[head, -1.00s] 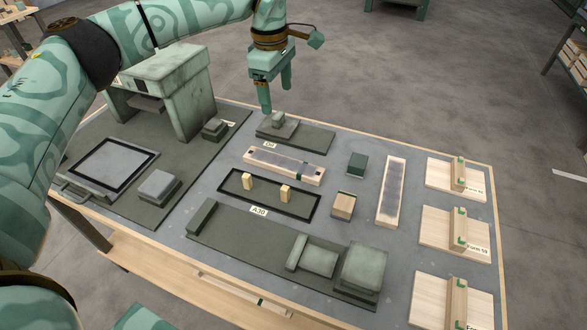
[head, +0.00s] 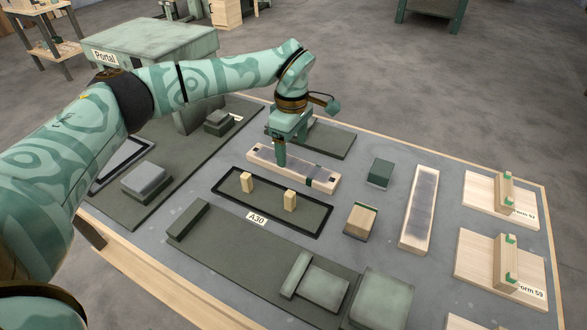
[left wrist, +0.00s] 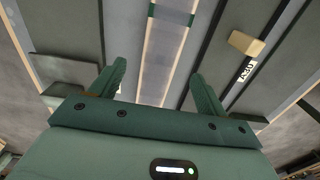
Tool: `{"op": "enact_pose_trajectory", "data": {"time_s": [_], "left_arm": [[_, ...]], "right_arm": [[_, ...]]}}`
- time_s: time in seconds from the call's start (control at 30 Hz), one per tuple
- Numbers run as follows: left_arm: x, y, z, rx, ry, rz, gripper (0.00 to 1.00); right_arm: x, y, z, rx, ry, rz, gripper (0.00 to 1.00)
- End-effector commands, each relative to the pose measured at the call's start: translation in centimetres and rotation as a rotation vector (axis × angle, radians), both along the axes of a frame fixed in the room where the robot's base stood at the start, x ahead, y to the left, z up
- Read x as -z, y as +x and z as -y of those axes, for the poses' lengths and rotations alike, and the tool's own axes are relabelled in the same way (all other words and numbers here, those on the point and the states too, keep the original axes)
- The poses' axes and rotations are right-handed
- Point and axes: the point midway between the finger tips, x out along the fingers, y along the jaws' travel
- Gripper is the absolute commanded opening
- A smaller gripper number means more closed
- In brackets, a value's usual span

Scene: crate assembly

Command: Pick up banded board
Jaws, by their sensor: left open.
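The banded board (head: 263,160) is a long pale wooden board with a grey top face and a dark band near its right end. It lies flat at the table's middle, behind the black-rimmed A30 tray. My left gripper (head: 291,152) points down over it and hides part of its far edge. In the left wrist view the board (left wrist: 163,55) runs between the two spread fingers of the left gripper (left wrist: 157,88), with its dark green band at the top. The jaws are open. Whether a finger touches the board I cannot tell. My right gripper is not in view.
The A30 tray (head: 228,190) holds two upright wooden blocks. A similar board (head: 405,232) lies to the right, with a green block (head: 380,173) and a wooden block (head: 361,220) between. Wooden forms (head: 478,254) line the right edge. The portal (head: 150,48) stands at the back left.

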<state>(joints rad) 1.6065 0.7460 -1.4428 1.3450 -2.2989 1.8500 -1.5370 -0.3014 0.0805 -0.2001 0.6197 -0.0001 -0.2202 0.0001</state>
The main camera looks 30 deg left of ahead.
Motion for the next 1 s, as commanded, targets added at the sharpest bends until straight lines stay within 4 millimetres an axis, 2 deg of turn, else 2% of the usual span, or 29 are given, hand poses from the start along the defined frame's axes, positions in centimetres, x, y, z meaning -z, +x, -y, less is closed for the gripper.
{"op": "enact_pose_trajectory", "data": {"time_s": [0.13, 0.3, 0.53, 0.57, 0.7, 0.73, 1.0], "left_arm": [[2.6, 0.0, -0.1, -0.001, 0.0, -0.008, 0.75], [5.2, 0.0, -0.1, 0.0, 0.001, -0.007, 0.75], [5.0, 0.0, -0.1, 0.0, 0.001, -0.001, 0.75], [4.9, 0.0, -0.1, 0.0, 0.001, -0.001, 0.7], [5.0, 0.0, -0.1, 0.0, 0.001, -0.001, 0.31], [5.0, 0.0, -0.1, 0.0, 0.001, -0.002, 0.24], [4.9, 0.0, 0.0, 0.0, 0.001, -0.002, 0.24]], "right_arm": [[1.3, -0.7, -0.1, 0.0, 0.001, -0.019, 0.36], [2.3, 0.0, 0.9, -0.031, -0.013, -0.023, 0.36], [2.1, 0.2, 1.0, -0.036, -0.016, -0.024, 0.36], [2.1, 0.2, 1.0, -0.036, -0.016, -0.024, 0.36], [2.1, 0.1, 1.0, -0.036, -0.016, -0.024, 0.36], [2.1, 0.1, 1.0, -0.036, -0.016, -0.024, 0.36], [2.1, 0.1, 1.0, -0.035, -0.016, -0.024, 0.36]]}}
